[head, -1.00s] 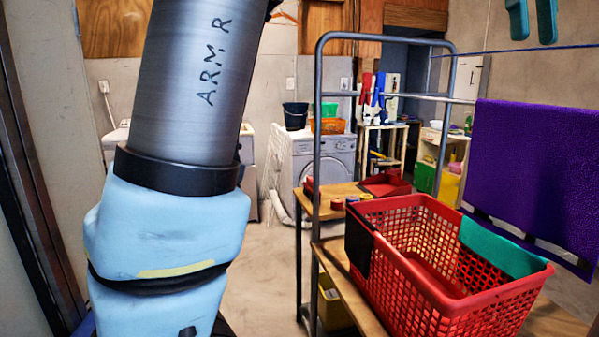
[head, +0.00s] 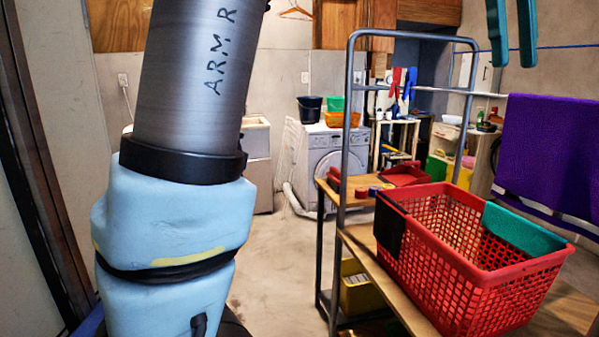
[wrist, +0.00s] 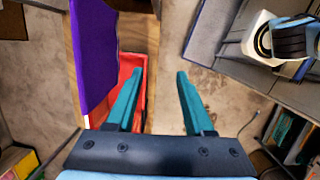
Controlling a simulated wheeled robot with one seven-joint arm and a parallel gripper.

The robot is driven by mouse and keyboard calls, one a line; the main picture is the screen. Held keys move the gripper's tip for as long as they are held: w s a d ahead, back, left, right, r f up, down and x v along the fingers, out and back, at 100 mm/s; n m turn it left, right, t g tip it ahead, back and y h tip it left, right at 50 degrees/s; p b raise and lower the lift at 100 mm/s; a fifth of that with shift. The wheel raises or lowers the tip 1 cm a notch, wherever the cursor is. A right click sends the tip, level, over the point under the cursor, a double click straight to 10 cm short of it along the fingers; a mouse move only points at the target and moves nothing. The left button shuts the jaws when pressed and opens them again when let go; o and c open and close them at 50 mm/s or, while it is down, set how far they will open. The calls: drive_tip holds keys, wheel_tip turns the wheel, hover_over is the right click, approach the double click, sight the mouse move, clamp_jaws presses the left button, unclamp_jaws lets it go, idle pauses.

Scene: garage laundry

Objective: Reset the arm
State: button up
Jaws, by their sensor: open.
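My arm (head: 190,90) stands large at the left of the head view, with its pale blue padded section below. The teal fingers of my gripper (head: 512,35) hang at the top right of the head view, cut by the frame edge. Nothing is held. The left finger overlaps part of the red basket (wrist: 131,62) in that view, which lies beyond it.
The red basket (head: 470,297), with black and teal cloths over its rim, stands on a wooden-topped cart (head: 395,297) with a metal frame. A purple towel (head: 550,150) hangs at the right. A washing machine (head: 325,145) stands behind. The floor (head: 280,265) between is clear.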

drive_tip(key=w+a+f+t, duration=0.1)
drive_tip(key=w+a+f, duration=0.55)
drive_tip(key=f, duration=0.35)
drive_tip(key=w+a+f+t, duration=0.1)
drive_tip(key=w+a+f, duration=0.55)
drive_tip(key=f, duration=0.25)
drive_tip(key=s+a+f+m+t, duration=0.1)
drive_tip(key=s+a+f+m, duration=0.1)
drive_tip(key=a+f, duration=0.7)
drive_tip(key=s+a+f+m+t, duration=0.1)
drive_tip(key=s+a+f+m, duration=0.1)
drive_tip(key=a+f, duration=0.7)
drive_tip(key=a, duration=0.3)
drive_tip(key=shift+a+f+y, duration=0.2)
drive_tip(key=shift+y, duration=0.2)
drive_tip(key=shift+s+d, duration=0.1)
